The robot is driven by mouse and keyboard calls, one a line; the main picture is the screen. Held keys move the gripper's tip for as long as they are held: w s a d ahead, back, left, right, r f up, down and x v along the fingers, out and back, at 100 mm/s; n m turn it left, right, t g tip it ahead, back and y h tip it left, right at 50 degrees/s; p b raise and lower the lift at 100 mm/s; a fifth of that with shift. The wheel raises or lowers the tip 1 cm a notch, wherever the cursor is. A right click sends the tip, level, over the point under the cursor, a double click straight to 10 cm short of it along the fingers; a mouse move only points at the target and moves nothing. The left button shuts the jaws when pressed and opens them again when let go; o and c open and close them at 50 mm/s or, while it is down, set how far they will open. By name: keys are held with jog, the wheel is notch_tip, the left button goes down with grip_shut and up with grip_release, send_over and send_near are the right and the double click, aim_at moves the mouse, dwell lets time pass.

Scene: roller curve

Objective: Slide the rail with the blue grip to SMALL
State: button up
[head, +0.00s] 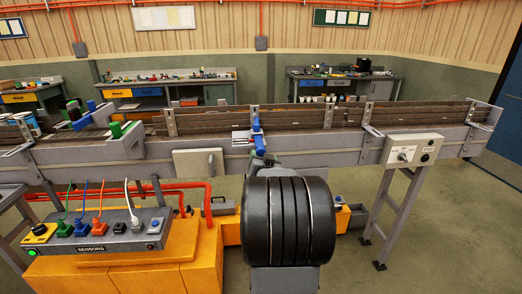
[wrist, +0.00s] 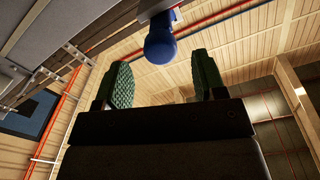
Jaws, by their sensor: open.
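The blue grip (head: 258,137) stands upright on the near side of the long grey conveyor, around its middle. A small white label plate (head: 241,137) sits just left of it; its print is too small to read. In the wrist view the rounded end of the blue grip (wrist: 162,42) is just ahead of my gripper (wrist: 163,80), roughly in line with the gap between the two green-padded fingers. The fingers are open and apart, with nothing clearly between them. The SMALL mark cannot be made out.
Green blocks (head: 121,129) and another blue part (head: 80,124) are on the conveyor's left side. A grey control box (head: 412,150) hangs on its right. A sensor box (head: 95,232) with cables stands on a yellow cabinet at lower left. The floor at right is mostly clear.

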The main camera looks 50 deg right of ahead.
aim_at(261, 153)
jog(key=shift+p+x, duration=0.5)
jog(key=shift+x, duration=1.75)
